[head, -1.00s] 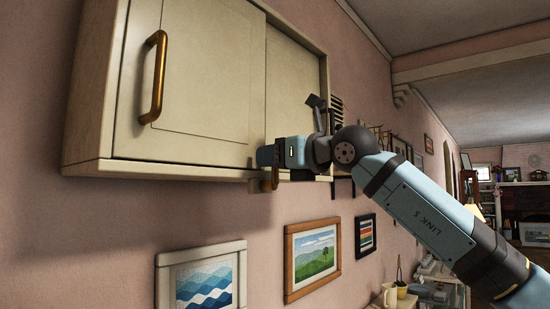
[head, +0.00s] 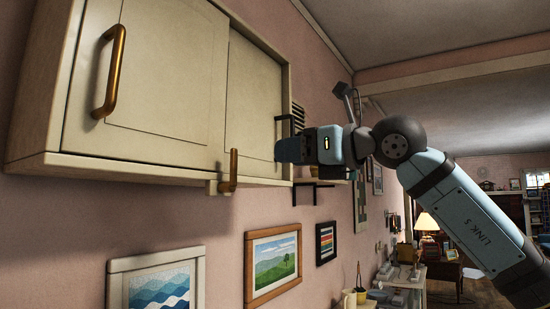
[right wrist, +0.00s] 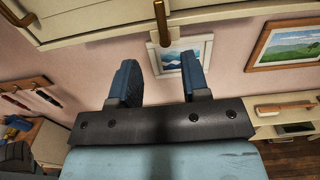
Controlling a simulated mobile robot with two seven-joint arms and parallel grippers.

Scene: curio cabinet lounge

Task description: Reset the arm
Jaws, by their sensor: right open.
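My right gripper (head: 283,149) is in front of the right part of a cream wall cabinet (head: 175,75). In the right wrist view its two blue fingers (right wrist: 160,82) are apart with nothing between them. A small brass handle (head: 232,170) at the cabinet's lower edge is left of the gripper and apart from it. A brass handle also shows beyond the fingers in the right wrist view (right wrist: 161,22). A larger brass handle (head: 110,72) is on the left door. My left gripper is not in view.
Framed pictures hang below the cabinet: a wave picture (head: 158,285), a green landscape (head: 273,262) and a striped one (head: 326,242). A dark wall bracket (head: 314,188) is below and right of the gripper. A lit lamp (head: 427,222) stands farther back, where the room is open.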

